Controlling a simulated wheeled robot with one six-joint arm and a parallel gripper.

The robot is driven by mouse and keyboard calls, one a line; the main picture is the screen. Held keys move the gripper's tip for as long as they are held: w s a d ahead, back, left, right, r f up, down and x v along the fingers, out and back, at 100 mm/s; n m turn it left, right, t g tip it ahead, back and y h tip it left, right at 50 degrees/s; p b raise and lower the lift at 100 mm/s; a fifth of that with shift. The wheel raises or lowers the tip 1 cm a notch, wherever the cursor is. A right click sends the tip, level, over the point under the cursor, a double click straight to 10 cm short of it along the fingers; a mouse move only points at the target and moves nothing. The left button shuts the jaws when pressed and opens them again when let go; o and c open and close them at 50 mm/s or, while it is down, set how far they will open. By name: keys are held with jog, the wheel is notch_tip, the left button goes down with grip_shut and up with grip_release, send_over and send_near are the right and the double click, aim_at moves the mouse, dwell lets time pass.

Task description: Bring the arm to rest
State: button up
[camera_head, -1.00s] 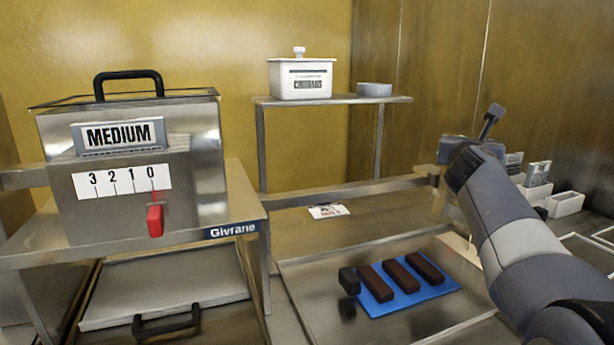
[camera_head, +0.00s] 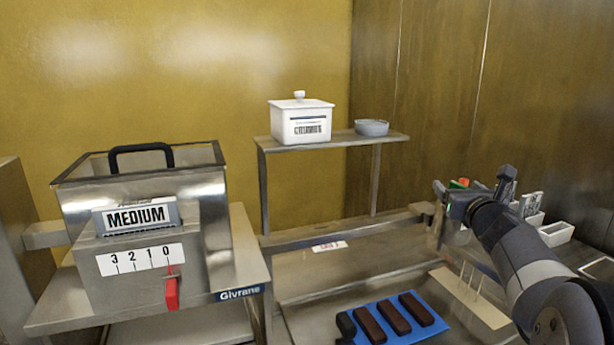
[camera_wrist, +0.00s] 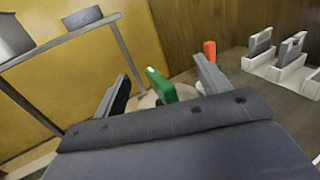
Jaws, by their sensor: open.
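My gripper (camera_head: 470,187) is at the right of the head view, at the end of my grey arm, above the back right of the steel bench. In the wrist view its two fingers (camera_wrist: 160,82) stand apart with a gap between them. A green object (camera_wrist: 161,86) shows in that gap, beyond the fingers; I see no finger touching it. An orange-red object (camera_wrist: 210,50) stands behind the right finger. My arm is bent and raised over the bench's right side.
A steel machine (camera_head: 150,240) marked MEDIUM with a red lever (camera_head: 172,293) stands left. A shelf (camera_head: 345,142) holds a white lidded pot (camera_head: 301,121) and a grey bowl (camera_head: 371,128). A blue mat (camera_head: 432,322) carries dark bars. White holders (camera_wrist: 272,70) stand right of my gripper.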

jog(key=shift+d+r+n+y+p, duration=0.1)
jog(key=shift+r+n+y+p, duration=0.15)
jog(key=shift+y+p, duration=0.5)
jog(key=n+y+p, duration=0.2)
jog(key=y+p, duration=0.1)
jog(key=shift+p, duration=0.3)
jog(key=shift+f+n+g+y+p, duration=0.2)
jog(key=shift+n+g+y+p, duration=0.3)
jog(key=shift+n+y+p, duration=0.65)
jog(key=shift+y, duration=0.3)
jog(key=shift+s, duration=0.1)
